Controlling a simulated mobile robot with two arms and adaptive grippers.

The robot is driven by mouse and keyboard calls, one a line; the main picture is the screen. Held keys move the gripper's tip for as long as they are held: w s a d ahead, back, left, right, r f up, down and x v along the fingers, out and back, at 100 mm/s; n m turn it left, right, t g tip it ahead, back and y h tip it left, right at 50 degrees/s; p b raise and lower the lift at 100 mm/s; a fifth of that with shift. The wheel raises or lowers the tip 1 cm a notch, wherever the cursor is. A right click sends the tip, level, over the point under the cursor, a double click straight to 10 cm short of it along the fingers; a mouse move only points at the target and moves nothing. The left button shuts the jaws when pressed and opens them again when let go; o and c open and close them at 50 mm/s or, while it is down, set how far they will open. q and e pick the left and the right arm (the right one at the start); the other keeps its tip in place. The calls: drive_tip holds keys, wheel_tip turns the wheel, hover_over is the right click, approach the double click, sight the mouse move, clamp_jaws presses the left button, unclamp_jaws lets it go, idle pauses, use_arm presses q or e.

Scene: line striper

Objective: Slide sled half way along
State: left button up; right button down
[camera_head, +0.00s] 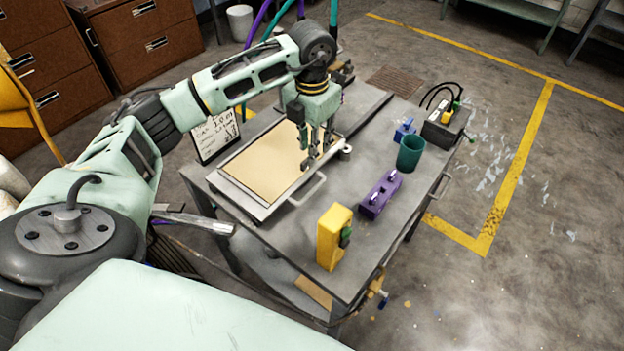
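A shallow metal tray (248,206) with side handles lies on the grey workbench, holding a flat beige sheet (270,160). My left gripper (316,158) points down over the tray's right edge. Its fingers show some space between them higher up, but small grey parts crowd the fingertips, so I cannot tell whether it grips anything. A small grey cylindrical piece (346,152) sits just right of the fingertips. I cannot clearly pick out the sled; it may be among the grey parts at the fingertips. My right gripper is not in view.
A yellow block (332,238) with a dark knob, a purple holder (380,194), a green cup (411,152), a blue piece (404,130) and a dark box with cables (440,127) stand on the bench's right part. A written board (214,136) stands at the left edge.

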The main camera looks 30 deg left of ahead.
use_arm(q)
drive_tip(key=b, duration=0.4)
hover_over(312, 189)
wheel_tip(312, 189, down, 4)
drive_tip(key=f, duration=0.1)
wheel_tip(312, 189, down, 3)
drive_tip(key=b, duration=0.2)
drive_tip(key=shift+r+b, duration=0.15)
drive_tip(key=shift+b, duration=0.2)
drive_tip(key=shift+f, duration=0.3)
wheel_tip(312, 189, down, 6)
drive_tip(key=shift+f+p, duration=0.1)
drive_tip(key=shift+p, duration=0.65)
drive_tip(key=shift+f, duration=0.4)
drive_tip(key=shift+c, duration=0.2)
clamp_jaws()
